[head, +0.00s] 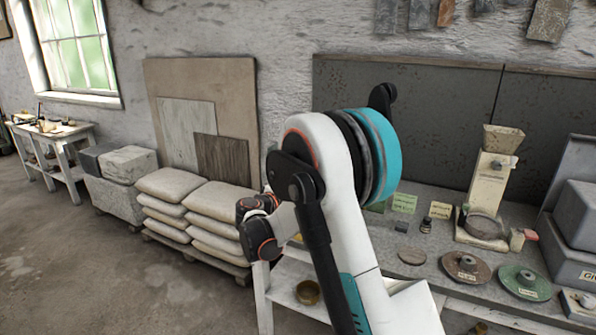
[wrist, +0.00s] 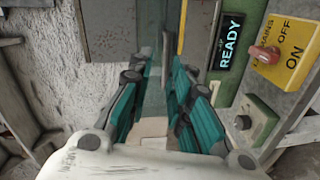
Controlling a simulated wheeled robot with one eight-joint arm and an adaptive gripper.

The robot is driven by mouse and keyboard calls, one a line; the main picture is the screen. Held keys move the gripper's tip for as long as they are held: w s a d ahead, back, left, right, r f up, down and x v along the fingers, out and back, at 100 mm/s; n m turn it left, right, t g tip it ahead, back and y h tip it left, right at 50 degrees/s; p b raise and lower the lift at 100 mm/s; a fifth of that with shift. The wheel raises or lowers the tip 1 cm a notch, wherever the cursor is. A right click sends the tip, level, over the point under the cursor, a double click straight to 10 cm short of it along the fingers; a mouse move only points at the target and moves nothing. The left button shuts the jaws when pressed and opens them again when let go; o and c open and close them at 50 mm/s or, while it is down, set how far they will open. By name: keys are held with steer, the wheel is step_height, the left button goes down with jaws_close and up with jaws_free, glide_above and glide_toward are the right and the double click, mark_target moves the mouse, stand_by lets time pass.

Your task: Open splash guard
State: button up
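A clear, greenish splash guard pane (wrist: 153,97) stands upright in the middle of the wrist view, with a narrow grey upright strip near its edge. In the head view my white arm reaches away from the camera and hides the gripper and the guard.
The head view shows a grey bench (head: 412,241) with discs, stacked sacks (head: 203,215) and open floor at left.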

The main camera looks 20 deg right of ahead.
steer(key=w+f+n+t+h+p, duration=0.1)
steer(key=w+f+n+t+h, duration=0.15)
steer(key=w+f, duration=0.35)
steer(key=b+x, duration=0.2)
steer(key=x, duration=1)
steer(key=shift+w+d+r, duration=0.2)
steer(key=shift+w, duration=0.05)
steer(key=shift+c, duration=0.3)
jaws_close()
